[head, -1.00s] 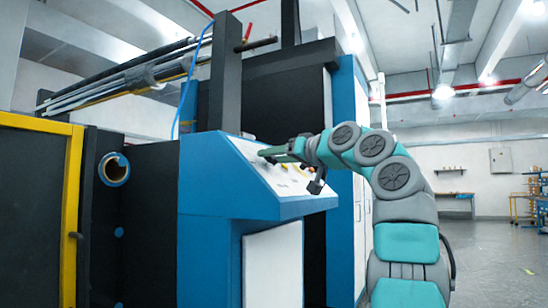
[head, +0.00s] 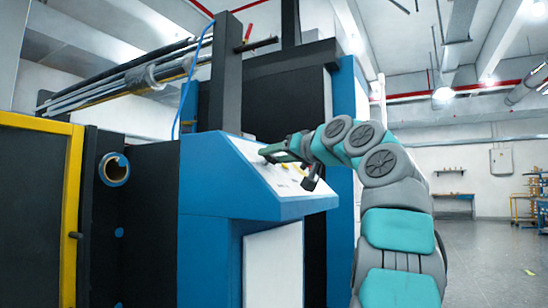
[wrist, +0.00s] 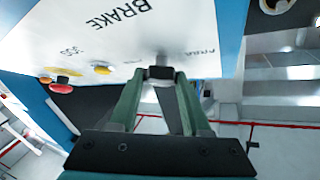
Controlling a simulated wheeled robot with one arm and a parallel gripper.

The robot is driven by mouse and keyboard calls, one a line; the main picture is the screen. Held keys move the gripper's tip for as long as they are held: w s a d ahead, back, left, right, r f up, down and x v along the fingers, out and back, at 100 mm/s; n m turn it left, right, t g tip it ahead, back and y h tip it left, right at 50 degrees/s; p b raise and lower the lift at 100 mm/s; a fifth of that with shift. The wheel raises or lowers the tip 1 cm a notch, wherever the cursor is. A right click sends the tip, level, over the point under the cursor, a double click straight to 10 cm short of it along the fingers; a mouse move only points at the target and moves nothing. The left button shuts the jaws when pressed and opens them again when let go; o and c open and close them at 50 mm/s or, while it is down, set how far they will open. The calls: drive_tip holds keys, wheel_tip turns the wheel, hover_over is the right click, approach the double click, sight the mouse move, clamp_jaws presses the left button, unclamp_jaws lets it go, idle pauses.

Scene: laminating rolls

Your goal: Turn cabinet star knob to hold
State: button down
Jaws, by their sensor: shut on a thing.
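In the wrist view, the green fingers of my gripper (wrist: 160,74) are shut on a small dark knob at the white panel. The knob is mostly hidden between the fingertips; a pale stub (wrist: 161,59) shows just above them. Its star shape and pointing direction cannot be made out. Small labels beside it are too blurred to read. The white panel (wrist: 205,30) carries the word BRAKE, seen upside down. In the head view, my gripper (head: 274,151) reaches the sloped top of the blue cabinet (head: 222,185), and the knob is hidden there.
A yellow button (wrist: 102,69) and a red button (wrist: 61,87) stand on the panel near my fingers. A dark upright post (head: 226,75) rises behind the panel. A yellow-framed door (head: 72,205) stands left. Open floor (head: 490,255) lies to the right.

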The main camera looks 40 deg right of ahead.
drive_tip(key=shift+f, duration=0.15)
drive_tip(key=shift+c, duration=1.8)
unclamp_jaws()
drive_tip(key=shift+s, duration=0.1)
drive_tip(key=s+b, duration=0.1)
drive_tip(key=s, duration=0.6)
drive_tip(key=shift+s, duration=0.4)
